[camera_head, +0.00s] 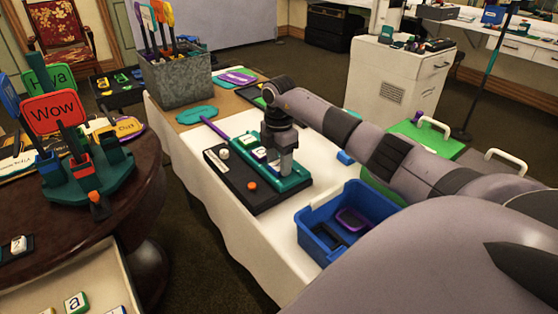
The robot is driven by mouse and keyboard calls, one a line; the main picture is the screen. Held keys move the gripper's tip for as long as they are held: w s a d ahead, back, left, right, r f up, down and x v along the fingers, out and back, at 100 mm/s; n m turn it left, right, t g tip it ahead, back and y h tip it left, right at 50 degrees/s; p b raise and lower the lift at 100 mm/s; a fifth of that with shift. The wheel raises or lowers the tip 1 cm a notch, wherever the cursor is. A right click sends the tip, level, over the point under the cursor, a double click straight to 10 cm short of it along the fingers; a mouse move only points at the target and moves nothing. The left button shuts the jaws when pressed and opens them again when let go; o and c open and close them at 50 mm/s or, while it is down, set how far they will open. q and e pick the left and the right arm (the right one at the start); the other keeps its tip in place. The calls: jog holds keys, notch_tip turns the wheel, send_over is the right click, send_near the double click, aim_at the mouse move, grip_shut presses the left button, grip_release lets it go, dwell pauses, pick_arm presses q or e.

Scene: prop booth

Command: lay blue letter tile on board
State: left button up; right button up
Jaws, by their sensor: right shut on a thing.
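My right gripper (282,168) points down over the right part of a teal strip on the black board (220,160). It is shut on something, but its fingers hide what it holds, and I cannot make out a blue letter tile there. White-faced tiles sit along the strip; one with a purple-blue edge (259,154) lies just left of the fingers. My left gripper is out of view.
A blue bin (313,249) with a purple-rimmed piece stands right of the board on the white-covered table (228,210). A metal box (178,84) of signs stands behind. A round dark table (140,180) with signs is at left; lettered tiles (76,302) lie in a tray at bottom left.

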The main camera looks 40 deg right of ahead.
aim_at(279, 165)
jog(key=shift+f, duration=0.15)
jog(key=o, duration=1)
notch_tip(279, 165, up, 12)
jog(key=shift+r, duration=0.2)
